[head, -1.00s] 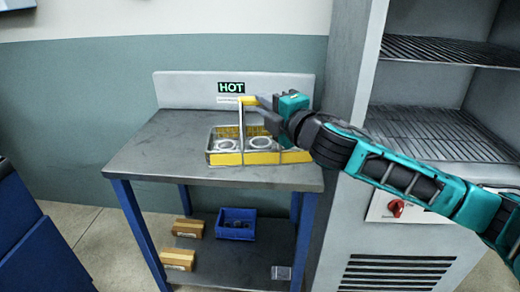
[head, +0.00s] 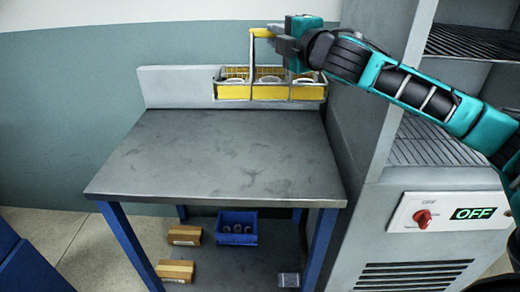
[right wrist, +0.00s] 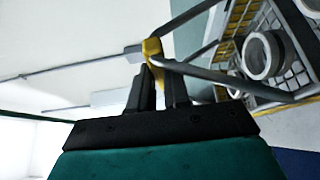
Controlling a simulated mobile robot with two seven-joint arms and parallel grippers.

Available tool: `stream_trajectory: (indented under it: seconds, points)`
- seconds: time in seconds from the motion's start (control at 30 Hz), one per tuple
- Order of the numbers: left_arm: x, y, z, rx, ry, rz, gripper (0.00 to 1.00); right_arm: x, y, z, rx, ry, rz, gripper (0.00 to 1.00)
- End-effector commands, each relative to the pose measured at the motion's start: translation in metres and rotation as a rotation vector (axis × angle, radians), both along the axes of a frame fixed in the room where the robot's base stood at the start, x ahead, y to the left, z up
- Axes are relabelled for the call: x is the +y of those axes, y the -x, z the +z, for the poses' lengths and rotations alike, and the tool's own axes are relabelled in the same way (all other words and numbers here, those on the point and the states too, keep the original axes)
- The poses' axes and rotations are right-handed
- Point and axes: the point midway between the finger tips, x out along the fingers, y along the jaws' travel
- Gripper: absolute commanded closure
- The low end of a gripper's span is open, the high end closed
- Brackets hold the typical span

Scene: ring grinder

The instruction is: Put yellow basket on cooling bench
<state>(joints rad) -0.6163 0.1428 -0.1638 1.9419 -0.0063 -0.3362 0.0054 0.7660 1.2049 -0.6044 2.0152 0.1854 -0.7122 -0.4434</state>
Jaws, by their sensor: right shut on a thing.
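The yellow basket (head: 240,91), a wire frame with yellow lower walls, holds pale rings (head: 268,74). It hangs roughly level in the air, in front of the bench's back panel in the head view. My right gripper (head: 274,38) is shut on the yellow grip at the top of its handle (head: 262,33). In the right wrist view the fingers (right wrist: 159,78) close on this grip (right wrist: 153,48), with the basket (right wrist: 285,70) at the upper right. The bench (head: 220,155) has a bare grey top and blue legs. My left gripper is out of view.
A grey oven-like cabinet (head: 375,150) with wire shelves stands right of the bench. Its panel has a red knob (head: 423,219) and reads OFF. A blue bin (head: 236,228) and small cardboard boxes (head: 185,235) sit on the lower shelf. The benchtop is clear.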

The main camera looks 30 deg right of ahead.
Motion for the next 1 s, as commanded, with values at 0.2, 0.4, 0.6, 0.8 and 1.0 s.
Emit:
stream_trajectory:
  seconds: [0.2, 0.4, 0.6, 0.8, 1.0]
  points:
    - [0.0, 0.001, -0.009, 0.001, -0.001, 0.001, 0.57, -0.001, 0.0, -0.018, -0.002, 0.002, -0.001, 1.0]
    - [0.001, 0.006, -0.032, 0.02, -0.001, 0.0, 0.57, -0.001, 0.001, -0.069, 0.0, 0.002, -0.001, 1.0]
    - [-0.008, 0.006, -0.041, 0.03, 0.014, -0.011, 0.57, 0.0, 0.001, -0.118, -0.001, 0.001, -0.001, 1.0]
    - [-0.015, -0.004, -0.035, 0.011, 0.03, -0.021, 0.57, 0.0, 0.001, -0.149, -0.005, 0.0, 0.0, 1.0]
    - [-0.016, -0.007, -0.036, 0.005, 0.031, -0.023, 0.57, -0.001, 0.0, -0.163, -0.005, 0.0, -0.001, 1.0]
